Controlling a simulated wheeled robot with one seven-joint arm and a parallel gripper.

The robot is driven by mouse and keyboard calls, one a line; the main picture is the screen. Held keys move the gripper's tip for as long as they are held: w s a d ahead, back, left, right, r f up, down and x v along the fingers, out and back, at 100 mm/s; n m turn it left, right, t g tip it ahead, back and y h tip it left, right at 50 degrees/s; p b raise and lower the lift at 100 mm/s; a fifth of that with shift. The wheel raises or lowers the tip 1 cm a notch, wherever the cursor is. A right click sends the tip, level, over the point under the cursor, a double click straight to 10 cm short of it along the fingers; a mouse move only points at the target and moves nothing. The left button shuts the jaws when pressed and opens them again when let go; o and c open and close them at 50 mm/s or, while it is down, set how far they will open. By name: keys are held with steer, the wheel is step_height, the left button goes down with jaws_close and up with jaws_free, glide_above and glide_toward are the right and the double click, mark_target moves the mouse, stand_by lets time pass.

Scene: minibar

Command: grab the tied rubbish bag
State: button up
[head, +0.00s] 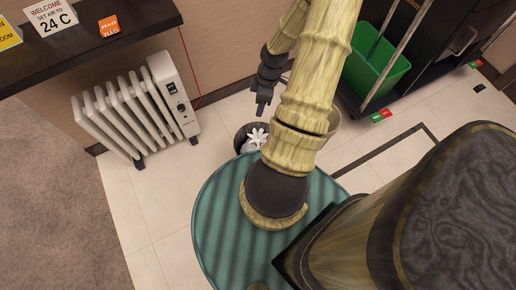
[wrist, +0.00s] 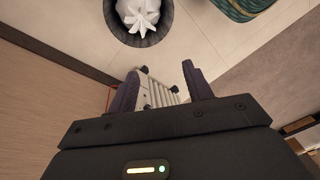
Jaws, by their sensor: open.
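The tied rubbish bag (head: 256,136) is white with a knotted top. It sits inside a dark round bin (head: 240,139) on the floor, and my arm hides part of both in the head view. In the wrist view the bag (wrist: 140,14) shows at the top, inside the dark bin (wrist: 109,17). The bag is apart from the fingers.
A white radiator (head: 135,105) stands left of the bin by the wall. A dark shelf with signs (head: 85,35) juts out above it. A cart with a green bucket (head: 376,68) stands at the right. Pale tiled floor (head: 160,210) is clear at the left.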

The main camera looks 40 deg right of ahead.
steer(key=s+d+f+n+t+b, duration=0.1)
steer(key=f+b, duration=0.3)
steer(key=f, duration=0.4)
steer(key=s+d+f+t+y+b, duration=0.1)
steer(key=d+f+b, duration=0.3)
steer(key=f, duration=0.5)
steer(key=shift+s+n+b, duration=0.15)
steer(key=shift+n+b, duration=0.25)
steer(key=shift+b, duration=0.2)
steer(key=b+x, duration=0.7)
steer(key=x, duration=0.5)
steer(key=shift+w+f, duration=0.1)
steer(key=shift+w, duration=0.1)
steer(key=b+x, duration=0.4)
steer(key=x, duration=0.1)
steer(key=shift+w+a+b, duration=0.15)
steer(key=shift+w+b, duration=0.15)
steer(key=shift+b, duration=0.05)
